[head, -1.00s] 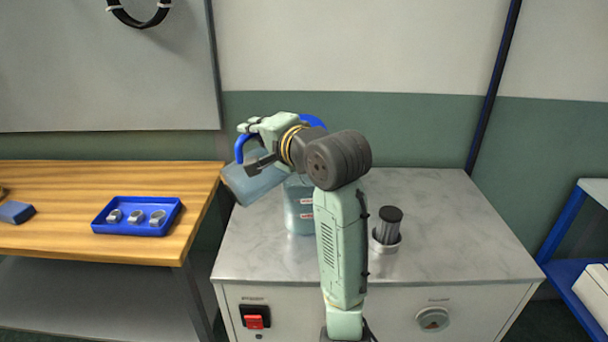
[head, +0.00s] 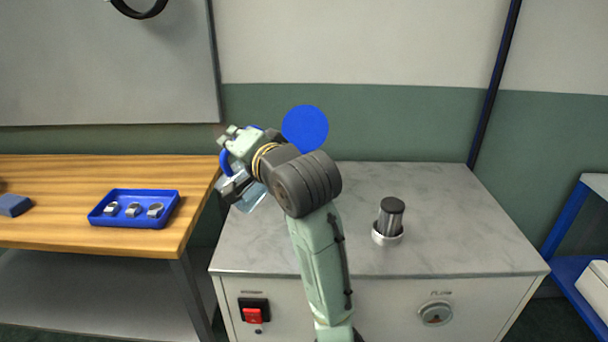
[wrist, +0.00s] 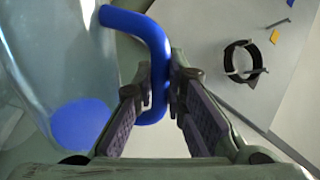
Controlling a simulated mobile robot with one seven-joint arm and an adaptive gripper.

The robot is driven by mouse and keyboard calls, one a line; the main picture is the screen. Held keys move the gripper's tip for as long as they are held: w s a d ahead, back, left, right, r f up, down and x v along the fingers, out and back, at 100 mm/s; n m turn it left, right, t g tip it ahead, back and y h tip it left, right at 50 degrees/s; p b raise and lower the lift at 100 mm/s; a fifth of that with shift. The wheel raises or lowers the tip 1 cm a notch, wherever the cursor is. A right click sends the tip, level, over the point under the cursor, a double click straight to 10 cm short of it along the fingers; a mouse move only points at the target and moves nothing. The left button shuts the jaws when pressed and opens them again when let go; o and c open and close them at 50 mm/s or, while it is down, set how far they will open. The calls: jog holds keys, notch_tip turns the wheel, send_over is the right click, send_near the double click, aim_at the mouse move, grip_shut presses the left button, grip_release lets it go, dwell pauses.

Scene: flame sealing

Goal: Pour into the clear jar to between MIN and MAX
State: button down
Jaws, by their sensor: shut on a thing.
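My gripper (head: 232,182) is at the left edge of the cabinet top, held above it. It is shut on the blue handle (wrist: 152,50) of a clear jug, which passes between the fingers in the wrist view. The jug (head: 252,197) shows only partly in the head view, below the wrist. In the wrist view the jug's clear wall (wrist: 50,50) fills the left side, with a blue round patch behind or inside it. I cannot make out the clear jar, its MIN and MAX marks or any liquid level; my arm covers much of the cabinet top.
A dark-capped cylinder (head: 391,214) stands in a metal ring on the cabinet top (head: 440,235). A blue tray (head: 134,222) with metal parts lies on the wooden bench at left. A flat blue disc (head: 305,128) shows behind my arm. The right of the cabinet top is mostly clear.

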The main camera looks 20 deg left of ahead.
aim_at(229, 154)
jog(key=shift+s+a+f+n, duration=0.1)
jog(key=shift+f+n, duration=0.25)
jog(key=shift+f, duration=0.05)
jog(key=shift+s+a+f+n, duration=0.1)
jog(key=shift+f+n, duration=0.25)
jog(key=shift+f, duration=0.05)
jog(key=shift+s+a+f+n+t, duration=0.1)
jog(key=shift+s+n+t, duration=0.2)
jog(key=shift+s+a+f+n+b, duration=0.2)
jog(key=shift+f+n+b, duration=0.1)
jog(key=shift+f+b, duration=0.2)
jog(key=shift+r, duration=0.1)
dwell(0.5)
